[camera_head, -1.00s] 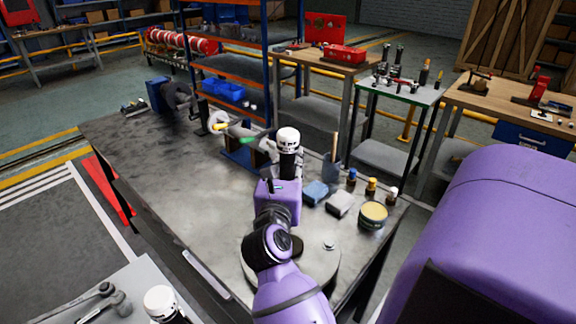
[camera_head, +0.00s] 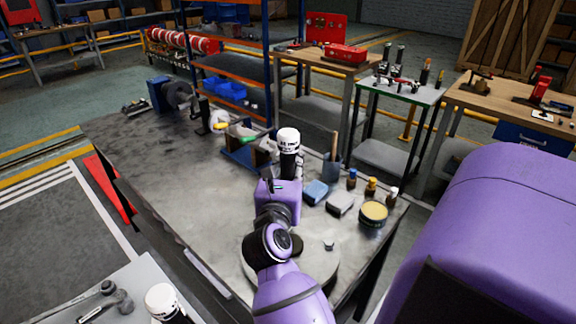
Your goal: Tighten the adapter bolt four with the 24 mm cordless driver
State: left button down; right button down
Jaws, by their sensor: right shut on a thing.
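My right arm comes up from the bottom middle over the dark metal bench (camera_head: 165,165). Its purple wrist and the right gripper (camera_head: 286,158) are over the middle of the bench. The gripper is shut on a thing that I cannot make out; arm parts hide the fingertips. Just beyond are pump parts: a blue base (camera_head: 240,155), a blurred green piece (camera_head: 246,140) and a yellow-and-white round piece (camera_head: 219,121). A dark round unit with a grey face (camera_head: 177,95) stands farther left. I cannot pick out adapter bolt four or the 24 mm cordless driver.
A blue block (camera_head: 316,192), a grey block (camera_head: 340,203), a tin (camera_head: 373,214) and several small bottles stand right of my wrist. A green-edged tool table (camera_head: 400,93) and a wooden bench (camera_head: 330,64) stand behind. The bench's left part is mostly clear.

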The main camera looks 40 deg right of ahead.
jog(key=shift+f, duration=0.45)
jog(key=shift+r, duration=0.15)
dwell(0.7)
jog(key=shift+s+f, duration=0.1)
jog(key=shift+f, duration=0.5)
dwell(1.0)
